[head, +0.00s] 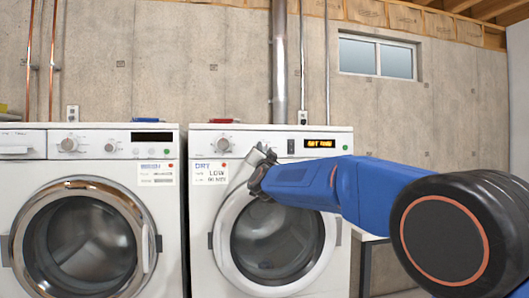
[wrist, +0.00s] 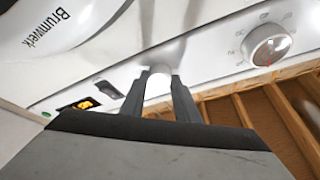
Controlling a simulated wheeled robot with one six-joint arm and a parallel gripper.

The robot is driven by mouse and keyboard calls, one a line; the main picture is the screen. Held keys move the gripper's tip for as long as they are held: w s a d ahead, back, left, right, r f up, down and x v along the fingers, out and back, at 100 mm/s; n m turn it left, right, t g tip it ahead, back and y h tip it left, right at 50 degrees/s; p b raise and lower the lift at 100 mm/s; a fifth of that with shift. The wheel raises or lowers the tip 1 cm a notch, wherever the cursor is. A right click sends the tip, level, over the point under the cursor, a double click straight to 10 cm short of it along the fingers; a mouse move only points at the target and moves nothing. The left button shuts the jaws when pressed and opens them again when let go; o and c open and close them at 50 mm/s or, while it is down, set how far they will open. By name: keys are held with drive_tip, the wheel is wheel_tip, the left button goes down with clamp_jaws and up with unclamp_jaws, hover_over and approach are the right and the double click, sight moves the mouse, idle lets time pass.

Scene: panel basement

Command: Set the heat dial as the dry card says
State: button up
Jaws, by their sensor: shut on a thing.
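The dryer (head: 338,135) stands on the right in the head view. The dry card (head: 209,173) is on its front left; "LOW" and a blurred time line below it can be read. My gripper (head: 264,160) is at the dryer's control panel. In the wrist view, my gripper (wrist: 160,84) is shut on a white dial (wrist: 158,88) in the middle of the panel. Its markings are hidden by the fingers, and I cannot read its setting. Another dial (wrist: 268,45) with a red mark and a printed scale is apart from the fingers; it also shows in the head view (head: 221,144).
A lit orange display (head: 320,143) and a dark switch (head: 291,146) are right of my gripper in the head view. The washer (head: 20,170) stands at left with its own card (head: 156,173).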

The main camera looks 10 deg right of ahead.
drive_tip(key=shift+r, duration=0.1)
drive_tip(key=o, duration=1)
drive_tip(key=shift+o, duration=0.2)
drive_tip(key=v, duration=1.7)
drive_tip(key=shift+s, duration=0.2)
drive_tip(key=shift+f, duration=0.2)
drive_tip(key=s+d+f+n+g+y, duration=0.1)
drive_tip(key=s+f+n+g+y, duration=0.35)
drive_tip(key=s+f, duration=0.6)
drive_tip(key=s+d+f+n+g+y, duration=0.25)
drive_tip(key=s+f+n+g, duration=0.35)
drive_tip(key=f, duration=0.7)
drive_tip(key=s+d+f+g+h, duration=0.1)
drive_tip(key=s+d+f+g, duration=0.2)
drive_tip(key=s+f, duration=0.6)
drive_tip(key=s+d+f+m+g+h, duration=0.1)
drive_tip(key=s+d+f+g, duration=0.2)
drive_tip(key=s+f, duration=0.6)
drive_tip(key=s+d, duration=0.1)
drive_tip(key=s, duration=0.5)
drive_tip(key=shift+h, duration=0.4)
